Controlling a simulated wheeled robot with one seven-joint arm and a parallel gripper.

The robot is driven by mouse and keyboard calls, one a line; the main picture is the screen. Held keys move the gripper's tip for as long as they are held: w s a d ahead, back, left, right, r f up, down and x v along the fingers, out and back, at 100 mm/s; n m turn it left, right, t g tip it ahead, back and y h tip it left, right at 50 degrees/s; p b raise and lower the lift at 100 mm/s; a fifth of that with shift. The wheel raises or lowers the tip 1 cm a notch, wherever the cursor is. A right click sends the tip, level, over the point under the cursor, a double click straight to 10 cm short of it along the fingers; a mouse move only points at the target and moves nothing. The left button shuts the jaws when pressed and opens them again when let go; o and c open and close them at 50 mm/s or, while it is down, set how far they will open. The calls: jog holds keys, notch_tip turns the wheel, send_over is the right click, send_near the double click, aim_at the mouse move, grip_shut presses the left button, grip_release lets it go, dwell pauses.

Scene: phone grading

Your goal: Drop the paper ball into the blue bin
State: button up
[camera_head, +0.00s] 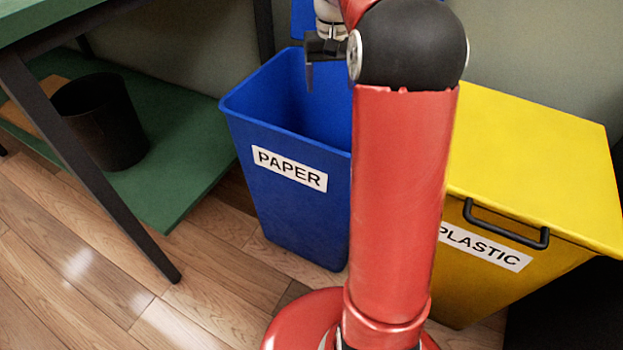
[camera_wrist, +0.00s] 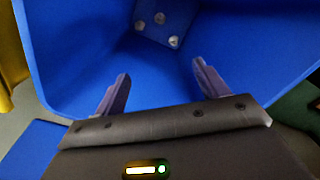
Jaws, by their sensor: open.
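The blue bin (camera_head: 295,218) with a "PAPER" label stands open in the middle of the head view, partly hidden behind my red arm. My gripper (camera_head: 311,74) is over its opening, pointing down. In the wrist view my gripper (camera_wrist: 161,69) is open, with nothing between its spread fingers. The blue bin's inner wall (camera_wrist: 75,50) surrounds the fingers in that view. Small pale crumpled paper balls, one (camera_wrist: 173,41) nearest the fingers, lie on the bin's floor. I cannot tell which is the task's paper ball.
A yellow bin (camera_head: 535,150) labelled "PLASTIC", with a closed lid and black handle, stands to the right. A green shelf unit (camera_head: 185,180) with a black basket (camera_head: 100,125) is at left. Wooden floor is clear at the front left.

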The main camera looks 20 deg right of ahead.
notch_tip(320, 180, up, 8)
jog(key=p, duration=0.2)
jog(key=shift+f, duration=0.15)
dwell(0.4)
jog(key=s+a+r+n+t+p, duration=0.1)
jog(key=s+a+r+t+p, duration=0.1)
jog(key=s+a+r, duration=0.35)
jog(key=s+a+f+t+p, duration=0.1)
jog(key=s+a+f, duration=0.1)
jog(key=s, duration=0.5)
jog(key=s+a+f+n+t+p, duration=0.1)
jog(key=s+a+f, duration=0.1)
jog(key=s+a, duration=0.2)
jog(key=s+a+f+n+t+p, duration=0.1)
jog(key=s+a+f, duration=0.2)
jog(key=s, duration=0.6)
jog(key=shift+s+a+t, duration=0.3)
jog(key=shift+s+a, duration=0.1)
jog(key=shift+a, duration=0.1)
jog(key=shift+r, duration=0.1)
jog(key=shift+c, duration=0.4)
